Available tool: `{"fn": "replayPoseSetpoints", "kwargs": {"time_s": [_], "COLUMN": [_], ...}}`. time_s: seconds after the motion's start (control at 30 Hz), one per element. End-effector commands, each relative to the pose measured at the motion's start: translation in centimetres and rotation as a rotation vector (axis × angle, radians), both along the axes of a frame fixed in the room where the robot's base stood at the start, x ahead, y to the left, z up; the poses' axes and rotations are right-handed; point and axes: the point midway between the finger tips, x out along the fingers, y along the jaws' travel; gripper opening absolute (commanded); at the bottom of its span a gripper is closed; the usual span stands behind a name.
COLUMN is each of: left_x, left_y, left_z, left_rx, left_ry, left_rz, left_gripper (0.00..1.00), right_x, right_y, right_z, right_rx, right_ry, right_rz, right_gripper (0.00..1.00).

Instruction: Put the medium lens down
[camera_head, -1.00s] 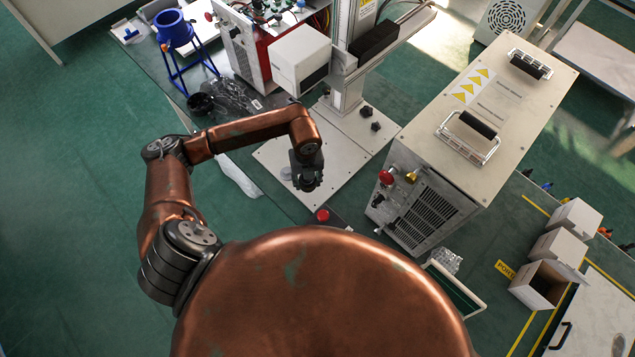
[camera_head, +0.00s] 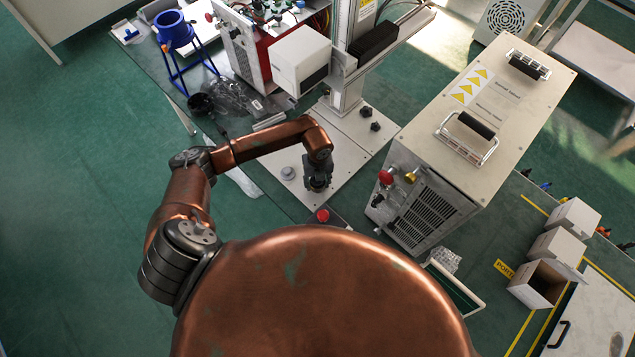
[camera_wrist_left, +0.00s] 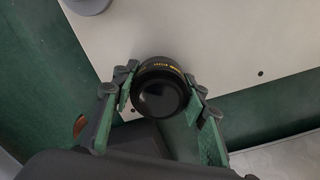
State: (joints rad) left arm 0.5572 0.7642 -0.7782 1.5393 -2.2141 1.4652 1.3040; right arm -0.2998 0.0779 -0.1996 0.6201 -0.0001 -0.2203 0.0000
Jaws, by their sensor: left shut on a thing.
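My left gripper (camera_head: 318,184) is over the front part of the white base plate (camera_head: 350,150) of the column machine. In the left wrist view, the gripper (camera_wrist_left: 165,100) has its green-padded fingers on both sides of a black round lens (camera_wrist_left: 160,90) with yellow markings, and is shut on it. The lens is near the plate's edge in that view; I cannot tell whether it touches the plate. In the head view the lens is mostly hidden by the gripper. A grey round piece (camera_head: 288,173) sits on the plate to the left of the gripper. My right gripper is not seen.
The white machine head (camera_head: 300,60) hangs over the back of the plate. A large metal cabinet (camera_head: 470,150) stands to the right. A red button (camera_head: 322,215) is just in front of the plate. A blue funnel stand (camera_head: 178,35) is at the back left.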

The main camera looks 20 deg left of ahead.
Motion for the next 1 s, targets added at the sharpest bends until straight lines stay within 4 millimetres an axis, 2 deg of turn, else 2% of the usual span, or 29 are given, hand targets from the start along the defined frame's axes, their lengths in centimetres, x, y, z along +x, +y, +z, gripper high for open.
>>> {"fn": "replayPoseSetpoints", "kwargs": {"time_s": [0.13,0.17,0.4,0.77,1.0], "left_x": [0.0,0.0,0.0,0.0,0.1], "left_y": [0.0,0.0,0.0,0.0,0.0], "left_z": [-0.3,-0.3,-0.3,0.1,2.3], "left_rx": [-0.001,0.0,0.0,0.0,0.0], "left_ry": [-0.001,0.0,0.0,0.0,-0.002], "left_rz": [0.0,0.0,0.0,0.0,0.0], "left_gripper": [0.05,0.41,0.58,0.58,0.58], "right_x": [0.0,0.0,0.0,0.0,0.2], "right_y": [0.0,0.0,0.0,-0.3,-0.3], "right_z": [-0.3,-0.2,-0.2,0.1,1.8], "right_rx": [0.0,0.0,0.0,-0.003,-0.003], "right_ry": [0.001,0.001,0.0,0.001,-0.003], "right_rz": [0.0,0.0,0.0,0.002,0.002], "right_gripper": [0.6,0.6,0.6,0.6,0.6]}}
